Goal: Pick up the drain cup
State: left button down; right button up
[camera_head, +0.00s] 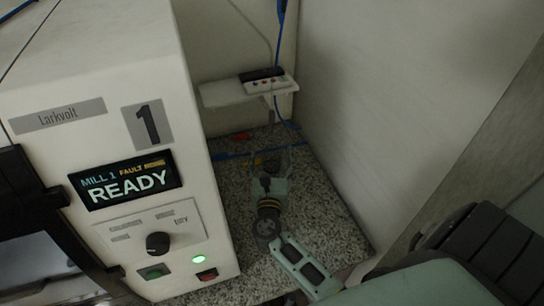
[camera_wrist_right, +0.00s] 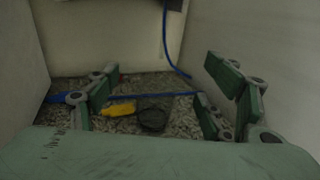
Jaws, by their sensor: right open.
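A dark, round, see-through cup, which looks like the drain cup (camera_wrist_right: 152,118), sits on the speckled floor in the right wrist view. My right gripper (camera_wrist_right: 160,98) is open, with its fingers to the left and right of the cup in that view and nothing between them. In the head view my right gripper (camera_head: 270,160) reaches down into the narrow space beside the mill and hides most of what lies in front of it. I cannot make out the cup clearly there. My left gripper is not in view.
The mill cabinet (camera_head: 90,110) stands on the left, its screen reading READY. A pale wall (camera_head: 390,90) closes the right. A small shelf (camera_head: 225,94) holds a power strip. A yellow item (camera_wrist_right: 118,108) lies left of the cup. A blue cable (camera_wrist_right: 140,95) runs behind it.

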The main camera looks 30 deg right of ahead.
jog(key=b, duration=0.1)
send_near(272, 149)
jog(key=shift+w+d, duration=0.3)
jog(key=shift+w, duration=0.15)
jog(key=shift+w+d+f, duration=0.1)
jog(key=shift+w+d, duration=0.15)
jog(key=shift+w, duration=0.05)
jog(key=shift+w+d, duration=0.15)
jog(key=shift+w, duration=0.05)
jog(key=x, duration=0.4)
jog(key=shift+w+p, duration=0.1)
jog(key=shift+p, duration=0.3)
jog(key=shift+w+d+f, duration=0.1)
jog(key=shift+w+d, duration=0.1)
jog(key=shift+c, duration=1.3)
jog(key=c, duration=0.9)
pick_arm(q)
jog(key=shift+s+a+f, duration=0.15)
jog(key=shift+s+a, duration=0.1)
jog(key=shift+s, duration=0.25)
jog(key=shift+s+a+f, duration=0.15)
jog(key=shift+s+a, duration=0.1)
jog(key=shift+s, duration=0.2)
pick_arm(e)
jog(key=shift+c, duration=0.8)
